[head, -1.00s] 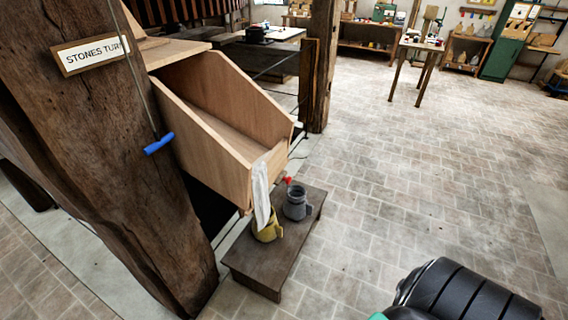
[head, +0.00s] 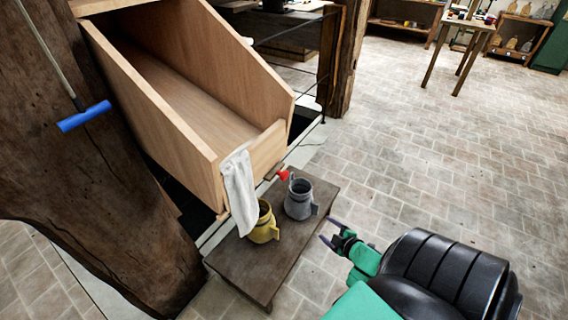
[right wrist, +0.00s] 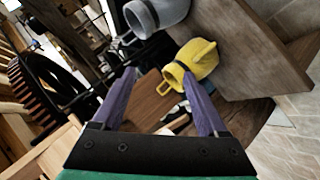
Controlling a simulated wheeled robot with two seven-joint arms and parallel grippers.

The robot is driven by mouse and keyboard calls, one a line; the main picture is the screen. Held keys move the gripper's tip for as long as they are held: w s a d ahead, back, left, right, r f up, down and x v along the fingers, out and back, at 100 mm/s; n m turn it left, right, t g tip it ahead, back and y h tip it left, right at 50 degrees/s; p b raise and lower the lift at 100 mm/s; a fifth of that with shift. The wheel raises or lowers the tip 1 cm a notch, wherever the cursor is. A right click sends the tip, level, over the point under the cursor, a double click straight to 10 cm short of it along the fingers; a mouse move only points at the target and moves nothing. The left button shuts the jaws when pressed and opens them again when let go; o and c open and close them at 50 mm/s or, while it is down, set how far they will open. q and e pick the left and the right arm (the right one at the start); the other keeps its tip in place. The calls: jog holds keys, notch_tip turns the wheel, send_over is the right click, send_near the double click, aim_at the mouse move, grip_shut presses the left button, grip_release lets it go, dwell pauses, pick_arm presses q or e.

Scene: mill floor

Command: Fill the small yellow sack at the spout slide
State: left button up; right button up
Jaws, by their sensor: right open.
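The small yellow sack (head: 264,226) stands upright, mouth open, on a low dark wooden platform (head: 262,272) below the wooden chute (head: 180,75). A grey sack (head: 299,202) stands beside it to the right. A red piece (head: 282,175), perhaps the spout slide's knob, shows at the chute's lower front edge. My right gripper (head: 325,228) is open and empty, right of the platform and apart from both sacks. In the right wrist view the yellow sack (right wrist: 203,58) shows beyond the open fingers (right wrist: 160,74), with the grey sack (right wrist: 160,14) above left. My left gripper is out of view.
A white cloth (head: 239,190) hangs over the chute's front board, close to the yellow sack. A thick timber post (head: 95,200) stands at left, with a blue handle (head: 84,116) on a cord before it. The tiled floor (head: 430,150) at right is clear up to a small table (head: 470,24).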

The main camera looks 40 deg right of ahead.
aim_at(286, 176)
jog(key=w+d+r+n+t+b, duration=0.4)
jog(key=w+d+r+n+b, duration=0.15)
jog(key=b, duration=0.25)
jog(key=s+a+r+n+t+y+b, duration=0.1)
jog(key=a+r+n+y+b, duration=0.25)
jog(key=r+n+b, duration=0.35)
jog(key=s+a+r+n+t+y+b, duration=0.1)
jog(key=a+r+n+y+b, duration=0.3)
jog(key=n, duration=0.6)
jog(key=shift+m, duration=0.25)
jog(key=x, duration=0.9)
jog(key=b+x, duration=0.1)
jog(key=x, duration=0.4)
jog(key=shift+w+d+r, duration=0.3)
jog(key=shift+r, duration=0.1)
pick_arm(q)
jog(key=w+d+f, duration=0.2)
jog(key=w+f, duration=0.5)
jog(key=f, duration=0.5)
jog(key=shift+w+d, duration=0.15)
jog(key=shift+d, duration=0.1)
pick_arm(e)
grip_shut()
